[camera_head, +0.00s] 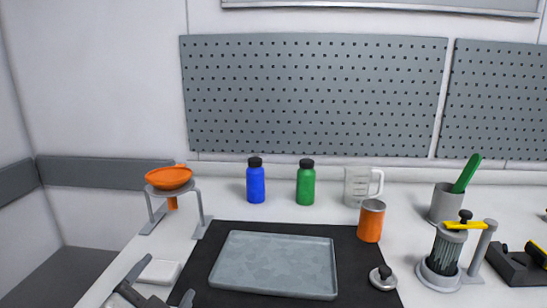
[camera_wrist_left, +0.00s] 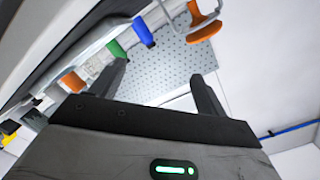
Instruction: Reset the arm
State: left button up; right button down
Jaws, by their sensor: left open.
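My left gripper (camera_head: 168,276) is at the lower left of the head view, by the table's left front edge. Its two dark fingers are apart with nothing held between them. The left wrist view also shows the open fingers (camera_wrist_left: 158,70), with the pegboard and table items far beyond them at a tilt. A white block (camera_head: 160,271) shows between and behind the fingers; I cannot tell its distance from them. My right gripper is in neither view.
A grey tray (camera_head: 275,264) lies on a black mat (camera_head: 357,262). An orange funnel (camera_head: 169,178) sits in a stand (camera_head: 205,222) at left. Blue (camera_head: 256,184) and green (camera_head: 306,186) bottles, an orange can (camera_head: 371,221) and a drum agitator (camera_head: 443,254) stand around it.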

pick_arm(q)
jog(key=s+a+f+n+g+y, duration=0.1)
jog(key=s+a+f+n+g, duration=0.2)
jog(key=s+f+n+g, duration=0.95)
jog(key=s+d+f+m+t+h, duration=0.1)
jog(key=d+f+m+t, duration=0.1)
jog(key=f, duration=0.4)
jog(key=s+d+f+m+t+h, duration=0.1)
jog(key=d+f+m+t, duration=0.2)
jog(key=f, duration=0.4)
jog(key=shift+s+d+t+h, duration=0.2)
jog(key=shift+d+t+h, duration=0.25)
jog(key=shift+d, duration=0.15)
